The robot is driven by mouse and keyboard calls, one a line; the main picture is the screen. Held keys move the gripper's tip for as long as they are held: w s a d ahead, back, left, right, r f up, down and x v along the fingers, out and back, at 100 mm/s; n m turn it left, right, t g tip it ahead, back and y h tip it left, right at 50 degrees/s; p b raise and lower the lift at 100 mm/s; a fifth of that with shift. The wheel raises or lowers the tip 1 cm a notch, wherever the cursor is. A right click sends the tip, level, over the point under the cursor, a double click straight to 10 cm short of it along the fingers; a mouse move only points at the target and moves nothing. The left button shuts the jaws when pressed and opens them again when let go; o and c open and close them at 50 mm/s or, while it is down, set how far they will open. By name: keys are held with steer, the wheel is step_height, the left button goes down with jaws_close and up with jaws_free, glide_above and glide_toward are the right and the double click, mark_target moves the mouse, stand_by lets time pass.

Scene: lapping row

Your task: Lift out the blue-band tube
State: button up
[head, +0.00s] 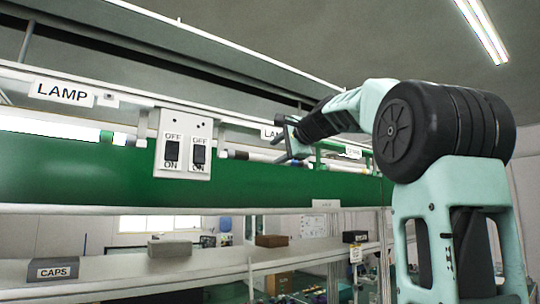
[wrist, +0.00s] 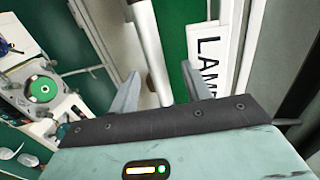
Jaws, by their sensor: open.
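My gripper (head: 284,143) is at the lamp row above the green panel, right of the switch plate in the head view. In the wrist view my gripper (wrist: 162,90) is open, and a white tube (wrist: 148,45) runs between its two fingers. I cannot tell whether they touch it. No coloured band shows on that part of the tube. My gripper hides part of the row.
A switch plate (head: 184,145) with two OFF/ON rockers stands in front of the row. A LAMP label (wrist: 207,55) is close to my right finger in the wrist view. The green panel (head: 90,175) runs below. A CAPS bin (head: 53,270) sits on the lower shelf.

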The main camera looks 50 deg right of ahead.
mark_target(271, 157)
steer(key=p+x, duration=0.1)
steer(key=x, duration=0.1)
steer(key=p+x, duration=0.1)
steer(key=x, duration=0.1)
steer(key=p+x, duration=0.1)
steer(key=shift+w+f, duration=0.35)
steer(key=shift+f, duration=0.05)
jaws_close()
